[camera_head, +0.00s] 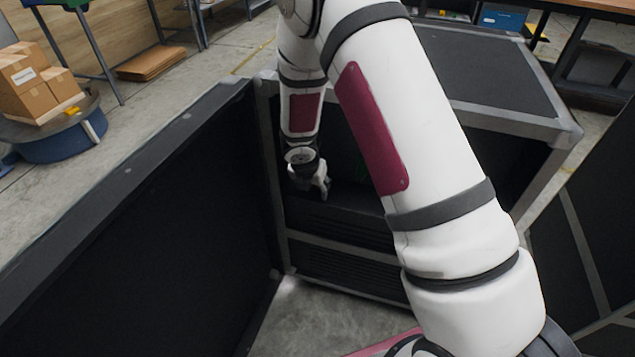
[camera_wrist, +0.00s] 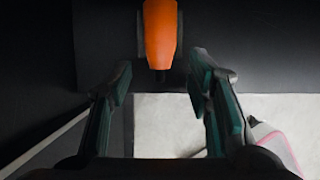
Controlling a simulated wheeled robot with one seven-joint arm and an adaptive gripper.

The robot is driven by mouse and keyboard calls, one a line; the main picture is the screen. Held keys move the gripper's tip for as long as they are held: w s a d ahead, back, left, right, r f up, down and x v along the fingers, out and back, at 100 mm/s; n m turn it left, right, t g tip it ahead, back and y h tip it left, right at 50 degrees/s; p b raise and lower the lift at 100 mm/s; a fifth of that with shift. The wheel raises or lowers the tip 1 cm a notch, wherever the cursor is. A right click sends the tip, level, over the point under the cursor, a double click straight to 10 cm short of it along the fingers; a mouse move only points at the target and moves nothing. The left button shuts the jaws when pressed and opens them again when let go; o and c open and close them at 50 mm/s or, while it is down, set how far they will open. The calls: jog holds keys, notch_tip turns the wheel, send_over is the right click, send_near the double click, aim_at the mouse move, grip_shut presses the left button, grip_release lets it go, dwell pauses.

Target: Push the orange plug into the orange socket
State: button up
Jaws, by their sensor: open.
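An orange plug-like piece (camera_wrist: 160,35) shows at the top middle of the wrist view, against a dark surface. I cannot tell whether it is the plug or the socket, or both joined. My gripper (camera_wrist: 160,85) is open, with its two fingers apart on either side below the orange piece and nothing seen between the tips. In the head view my gripper (camera_head: 312,185) hangs inside the dark case (camera_head: 340,268), small and partly in shadow. No orange plug or socket shows in the head view; my arm hides part of the case interior.
A dark open door panel (camera_head: 140,230) stands at the left of the case, and another dark panel (camera_head: 590,230) stands at the right. Cardboard boxes (camera_head: 30,85) sit on a round blue base at the far left. Bare concrete floor (camera_head: 310,320) shows below the case.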

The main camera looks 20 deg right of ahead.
grip_shut()
jog(key=shift+r, duration=0.25)
jog(key=shift+r+p, duration=1)
jog(key=shift+r, duration=0.4)
jog(key=shift+s+a+r, duration=0.1)
jog(key=shift+s+r, duration=0.05)
jog(key=shift+r, duration=0.2)
jog(key=s+a+b, duration=0.2)
jog(key=s, duration=0.5)
jog(key=s+a+r+b, duration=0.1)
jog(key=s+a+b, duration=0.2)
jog(key=s, duration=0.4)
jog(key=shift+s+a, duration=0.2)
jog(key=shift+s, duration=0.2)
jog(key=shift+r, duration=0.1)
